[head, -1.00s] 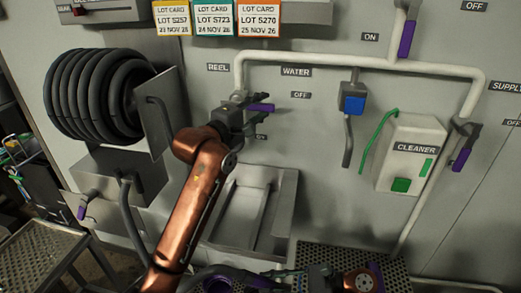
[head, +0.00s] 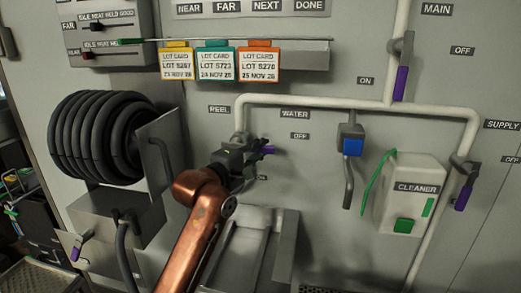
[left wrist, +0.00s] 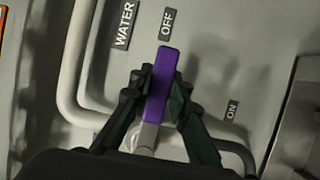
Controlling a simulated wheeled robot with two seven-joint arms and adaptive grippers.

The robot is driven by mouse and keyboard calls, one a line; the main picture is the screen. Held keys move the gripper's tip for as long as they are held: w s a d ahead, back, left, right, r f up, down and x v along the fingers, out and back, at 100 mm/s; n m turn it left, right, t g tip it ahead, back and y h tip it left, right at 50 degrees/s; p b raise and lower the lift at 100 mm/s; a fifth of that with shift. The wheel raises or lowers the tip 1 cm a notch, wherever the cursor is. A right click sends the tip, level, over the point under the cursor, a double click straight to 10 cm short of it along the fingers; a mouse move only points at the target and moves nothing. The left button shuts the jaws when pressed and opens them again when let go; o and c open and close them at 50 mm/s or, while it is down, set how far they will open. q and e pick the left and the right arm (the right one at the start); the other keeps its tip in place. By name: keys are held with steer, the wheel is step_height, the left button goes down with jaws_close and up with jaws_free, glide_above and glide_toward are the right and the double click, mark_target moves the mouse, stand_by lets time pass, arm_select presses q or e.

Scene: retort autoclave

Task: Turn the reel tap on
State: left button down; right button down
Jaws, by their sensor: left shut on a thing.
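The reel tap's purple lever (head: 268,149) is on the pipe below the REEL label, on the wall. It points right in the head view, roughly towards the OFF label (head: 300,136). In the left wrist view the purple lever (left wrist: 161,85) stands between my dark fingers, with its tip just below the OFF label (left wrist: 167,23). The ON label (left wrist: 232,110) is to the right there. My left gripper (head: 258,155) is shut on the lever and partly hides the tap body. My right gripper is not in view.
A hose reel (head: 95,138) is left of my left arm. A blue-handled valve (head: 352,146) and a CLEANER box (head: 411,195) are to the right on the wall. A grey basin (head: 250,250) is below the tap. Lot cards (head: 216,64) hang above.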

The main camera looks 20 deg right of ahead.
arm_select(q)
steer(key=shift+f, duration=0.15)
steer(key=w+a+f+m+t+y, duration=0.1)
steer(key=w+a+f+m+y, duration=0.3)
steer(key=m, duration=0.9)
steer(key=shift+w+a+f+y, duration=0.35)
steer(key=shift+a+f+y, duration=1.1)
steer(key=shift+f+y, duration=0.5)
steer(key=shift+f+m, duration=0.2)
steer(key=shift+m, duration=0.1)
steer(key=c, duration=1.8)
jaws_free()
steer(key=shift+r, duration=0.15)
steer(key=shift+s, duration=0.1)
steer(key=v, duration=1.1)
steer(key=shift+s+a, duration=0.35)
